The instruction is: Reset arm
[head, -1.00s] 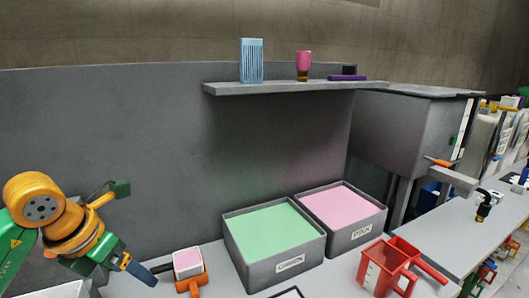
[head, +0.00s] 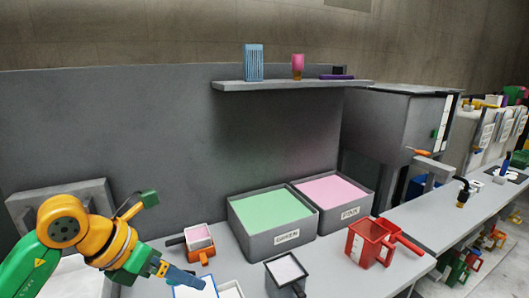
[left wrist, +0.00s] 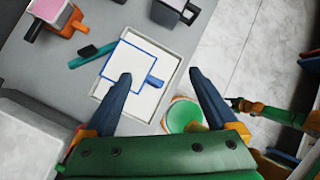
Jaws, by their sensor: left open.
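My left gripper (head: 182,275) reaches in from the left on its green and orange arm. In the left wrist view its two blue fingers (left wrist: 160,78) are spread apart with nothing held between them. They hang over a white plate with a blue frame (left wrist: 122,68) and a blue tab, which lies on a pale tray (left wrist: 160,98). The same blue-framed plate (head: 195,288) is partly cut off in the head view. My right gripper does not show in the head view.
The green bin (head: 247,243) and pink bin (head: 311,215) stand behind. An orange-handled box (head: 209,254), a dark white-topped box (head: 271,287) and red holders (head: 359,248) are on the bench. A shelf (head: 292,85) hangs above. Floor (left wrist: 240,45) shows beyond the bench edge.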

